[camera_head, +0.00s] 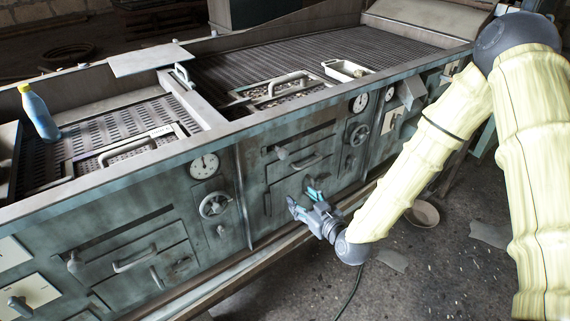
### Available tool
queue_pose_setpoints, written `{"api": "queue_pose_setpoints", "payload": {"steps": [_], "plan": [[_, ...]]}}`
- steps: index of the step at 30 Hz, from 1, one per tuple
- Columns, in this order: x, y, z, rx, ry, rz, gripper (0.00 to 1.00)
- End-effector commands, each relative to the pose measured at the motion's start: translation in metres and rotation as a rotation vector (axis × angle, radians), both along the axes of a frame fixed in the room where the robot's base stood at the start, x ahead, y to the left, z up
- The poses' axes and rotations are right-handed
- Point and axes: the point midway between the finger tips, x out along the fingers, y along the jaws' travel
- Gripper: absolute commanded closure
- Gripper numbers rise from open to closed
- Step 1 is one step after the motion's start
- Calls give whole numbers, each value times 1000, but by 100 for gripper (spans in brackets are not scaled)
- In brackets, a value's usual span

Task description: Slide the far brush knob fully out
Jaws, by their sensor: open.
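The long grey-green machine (120,205) has several knobs on its front, and no label shows which is the brush knob. One dark knob (282,153) sits at the left end of a slot in the farther panel. A similar knob (73,262) sits by a slot in the nearer panel. My gripper (304,197) is open and empty, with teal fingertips. It is in front of the farther panel's lower part, below and right of that panel's slot knob. I cannot tell whether the fingertips touch the panel.
A drawer handle (304,162) is just above my gripper. A round gauge (204,165) and handwheel (214,204) are to its left, and another handwheel (360,134) is up right. A ledge runs below. A blue bottle (39,112) stands on top. A bowl (424,213) is on the floor.

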Motion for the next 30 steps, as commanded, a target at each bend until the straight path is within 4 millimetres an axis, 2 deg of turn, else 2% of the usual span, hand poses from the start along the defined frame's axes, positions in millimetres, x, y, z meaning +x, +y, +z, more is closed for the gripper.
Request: {"api": "queue_pose_setpoints", "payload": {"steps": [1, 3, 6, 8, 14, 24, 30], "plan": [[15, 3, 18, 11, -83, 2, 46], [27, 8, 43, 19, -168, 8, 46], [37, 10, 65, 24, -241, 10, 46], [41, 12, 71, 25, -260, 10, 46], [57, 21, 74, 24, -264, 12, 46], [105, 47, 74, 25, -261, 10, 46], [125, 57, 73, 25, -260, 10, 46]]}}
